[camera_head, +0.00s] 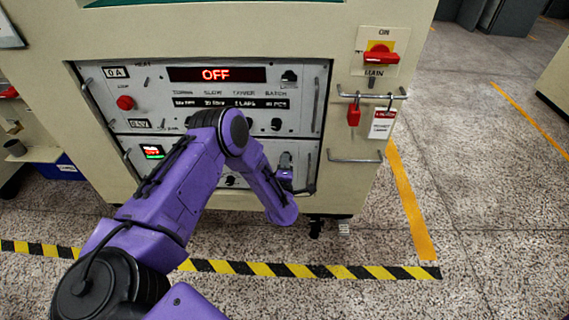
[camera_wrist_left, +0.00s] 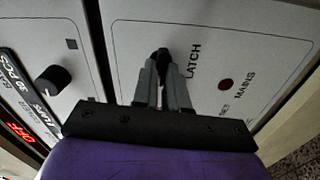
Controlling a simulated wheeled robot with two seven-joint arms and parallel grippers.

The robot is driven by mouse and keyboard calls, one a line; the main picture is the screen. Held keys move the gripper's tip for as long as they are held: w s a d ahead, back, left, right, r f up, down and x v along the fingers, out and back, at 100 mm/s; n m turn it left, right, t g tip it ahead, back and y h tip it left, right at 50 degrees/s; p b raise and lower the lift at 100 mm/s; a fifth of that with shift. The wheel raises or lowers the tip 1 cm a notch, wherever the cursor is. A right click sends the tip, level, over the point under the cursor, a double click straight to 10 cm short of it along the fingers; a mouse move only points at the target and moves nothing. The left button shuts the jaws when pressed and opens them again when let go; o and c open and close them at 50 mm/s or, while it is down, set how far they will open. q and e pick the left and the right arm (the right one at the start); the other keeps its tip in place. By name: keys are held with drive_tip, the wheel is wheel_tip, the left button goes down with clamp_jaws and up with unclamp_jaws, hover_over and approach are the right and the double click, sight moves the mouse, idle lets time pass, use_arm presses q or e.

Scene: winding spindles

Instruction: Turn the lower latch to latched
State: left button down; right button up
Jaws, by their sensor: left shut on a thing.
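The lower latch is a small dark handle (camera_wrist_left: 160,54) beside the printed word LATCH on the lower grey panel in the left wrist view. My left gripper (camera_wrist_left: 162,82) is shut on this latch, with its grey fingers on either side and hiding much of it. In the head view my left gripper (camera_head: 286,172) is at the right part of the lower panel (camera_head: 300,149), with the purple arm reaching across the front. The latch's exact angle is hard to tell. My right gripper is in neither view.
The upper panel has a red OFF display (camera_head: 217,74), a red button (camera_head: 125,102) and a black knob (camera_wrist_left: 52,80). To the right are a red main switch (camera_head: 381,57), a red padlock (camera_head: 353,115) and a metal rail (camera_head: 355,160). The floor on the right is clear.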

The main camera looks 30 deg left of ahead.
use_arm(q)
drive_tip(key=shift+n, duration=0.6)
drive_tip(key=c, duration=1.2)
unclamp_jaws()
drive_tip(key=shift+o, duration=0.2)
drive_tip(key=p+v, duration=0.2)
drive_tip(key=v, duration=0.8)
drive_tip(key=shift+s, duration=0.25)
drive_tip(key=shift+d, duration=0.15)
